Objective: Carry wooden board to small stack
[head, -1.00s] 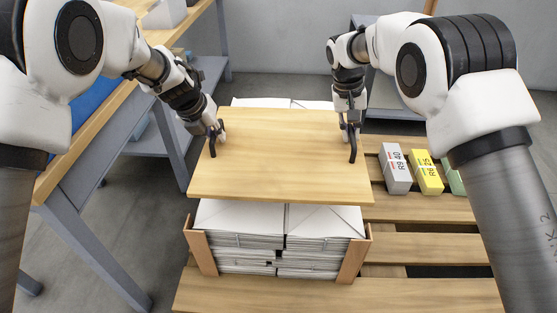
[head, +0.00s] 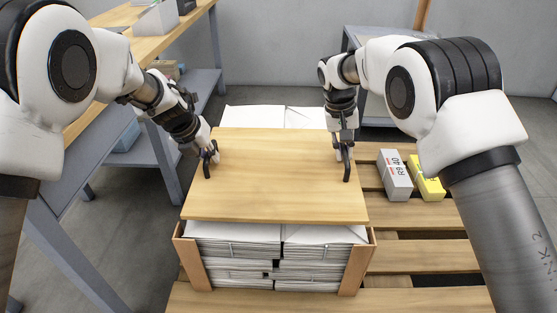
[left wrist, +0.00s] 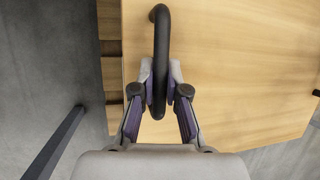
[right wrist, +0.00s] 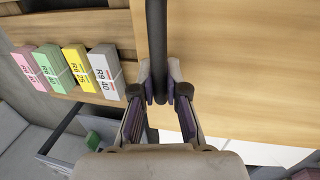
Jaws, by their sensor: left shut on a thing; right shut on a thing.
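The wooden board (head: 275,180) is a flat, light rectangle with a black handle at each side. It appears roughly level above the near newspaper stack (head: 250,250), covering much of its top. Whether it touches the stack is hard to tell. My left gripper (head: 207,158) is shut on the left handle (left wrist: 161,50). My right gripper (head: 344,155) is shut on the right handle (right wrist: 156,50). A further white paper stack (head: 265,118) shows behind the board's far edge, and the board hides part of it.
The stacks stand on a slatted wooden pallet (head: 420,258). Wooden corner posts (head: 357,267) flank the near stack. A grey block (head: 394,175) and a yellow block (head: 427,182) lie on the pallet at right. A workbench (head: 120,60) stands at left, a grey cabinet (head: 370,105) behind.

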